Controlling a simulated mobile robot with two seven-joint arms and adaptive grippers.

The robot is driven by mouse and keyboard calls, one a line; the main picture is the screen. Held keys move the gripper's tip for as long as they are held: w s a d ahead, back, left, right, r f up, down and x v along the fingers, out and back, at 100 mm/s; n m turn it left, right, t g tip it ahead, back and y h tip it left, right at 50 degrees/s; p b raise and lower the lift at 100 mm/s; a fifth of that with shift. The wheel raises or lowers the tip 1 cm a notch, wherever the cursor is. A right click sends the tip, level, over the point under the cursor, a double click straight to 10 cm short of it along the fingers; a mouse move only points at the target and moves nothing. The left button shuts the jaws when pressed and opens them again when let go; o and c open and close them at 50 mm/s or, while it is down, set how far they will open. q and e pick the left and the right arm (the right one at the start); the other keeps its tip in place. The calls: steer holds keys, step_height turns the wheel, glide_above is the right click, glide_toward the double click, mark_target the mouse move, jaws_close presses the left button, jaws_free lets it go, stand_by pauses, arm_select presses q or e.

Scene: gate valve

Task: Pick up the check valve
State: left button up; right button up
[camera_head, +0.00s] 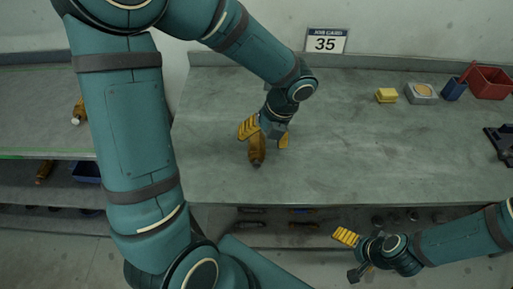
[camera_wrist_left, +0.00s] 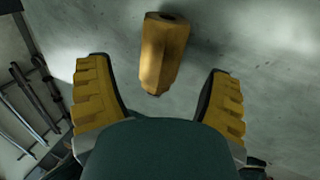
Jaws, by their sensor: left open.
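The check valve (camera_head: 257,150) looks like a brass-brown, faceted body and rests on the grey workbench. My left gripper (camera_head: 265,136) is over it, open, with its yellow-padded fingers on either side. In the left wrist view the valve (camera_wrist_left: 160,55) lies ahead of and between the two spread fingers (camera_wrist_left: 160,100), with gaps on both sides. I see no contact. My right gripper (camera_head: 350,255) is low in front of the bench edge, away from the valve; its fingers look spread and empty.
At the back right of the workbench (camera_head: 400,150) stand a yellow block (camera_head: 387,95), a grey box (camera_head: 421,93), a blue cup (camera_head: 454,89) and a red bin (camera_head: 490,82). A sign reading 35 (camera_head: 326,41) is behind. The bench right of the valve is clear.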

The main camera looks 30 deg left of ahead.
mark_target(259, 142)
arm_select(q)
steer(key=b+x, duration=0.1)
steer(key=x, duration=0.2)
steer(key=shift+a+f, duration=0.15)
steer(key=shift+f, duration=0.05)
jaws_close()
steer(key=shift+r, duration=0.1)
step_height(259, 142, up, 9)
steer(key=p, duration=0.3)
steer(key=shift+w, duration=0.1)
steer(key=shift+r+p, duration=0.35)
steer(key=shift+r, duration=0.15)
